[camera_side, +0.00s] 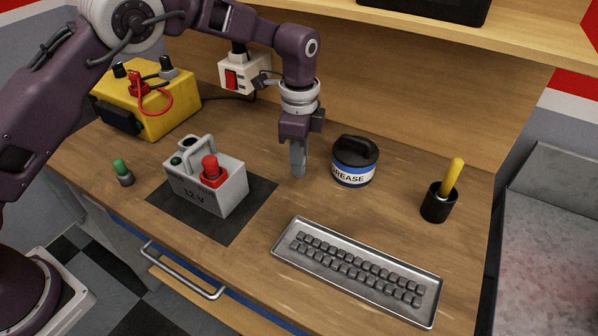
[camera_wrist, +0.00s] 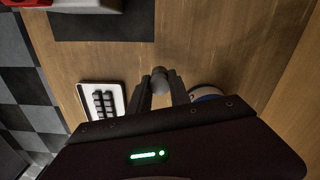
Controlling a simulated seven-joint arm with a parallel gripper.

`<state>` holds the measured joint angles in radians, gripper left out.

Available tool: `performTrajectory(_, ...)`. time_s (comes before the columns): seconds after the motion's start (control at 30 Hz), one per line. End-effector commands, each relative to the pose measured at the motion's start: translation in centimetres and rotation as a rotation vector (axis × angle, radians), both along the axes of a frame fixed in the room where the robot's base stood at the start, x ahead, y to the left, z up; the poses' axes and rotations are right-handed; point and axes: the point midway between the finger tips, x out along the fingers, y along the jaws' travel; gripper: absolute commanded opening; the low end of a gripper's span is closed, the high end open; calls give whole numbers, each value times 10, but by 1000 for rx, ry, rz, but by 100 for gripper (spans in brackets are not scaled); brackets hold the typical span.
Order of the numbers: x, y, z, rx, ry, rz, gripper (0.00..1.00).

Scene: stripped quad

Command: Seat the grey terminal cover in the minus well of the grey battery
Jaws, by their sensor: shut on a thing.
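The grey battery (camera_side: 205,190) stands on a dark mat (camera_side: 242,215), marked 12 V, with a grey carrying handle. A red cover (camera_side: 210,168) sits on its top at the near right. My gripper (camera_side: 298,172) is right of the battery, above the wood and apart from the battery. In the wrist view my gripper (camera_wrist: 160,84) is shut on a small grey round piece, the terminal cover (camera_wrist: 159,73). The fingers hide much of it; in the side view I cannot make it out.
A grease tub (camera_side: 354,165) stands close to the right of my gripper. A metal tray of dark keys (camera_side: 350,275) lies in front. A black cup with a yellow handle (camera_side: 440,200), a green-topped piece (camera_side: 122,172) and a yellow box (camera_side: 150,100) stand around. Bare wood separates gripper and mat.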

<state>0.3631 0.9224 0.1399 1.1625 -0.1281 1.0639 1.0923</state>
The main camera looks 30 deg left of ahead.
Motion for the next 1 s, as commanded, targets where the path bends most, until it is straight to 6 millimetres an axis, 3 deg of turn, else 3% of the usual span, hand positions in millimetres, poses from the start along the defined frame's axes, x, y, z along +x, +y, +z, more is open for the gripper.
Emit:
performTrajectory(0.1,1,0,30,-1,-4,0,0)
performTrajectory(0.2,1,0,48,0,-2,-1,0)
performTrajectory(0.37,0,2,59,1,1,1,0)
performTrajectory(0.47,0,17,66,1,0,6,0)
performTrajectory(0.67,-13,94,101,1,-2,11,0)
performTrajectory(0.8,-39,157,129,0,-2,9,0)
performTrajectory(0.9,-61,192,143,1,-2,4,0)
performTrajectory(1.0,-77,210,150,0,-1,-2,0)
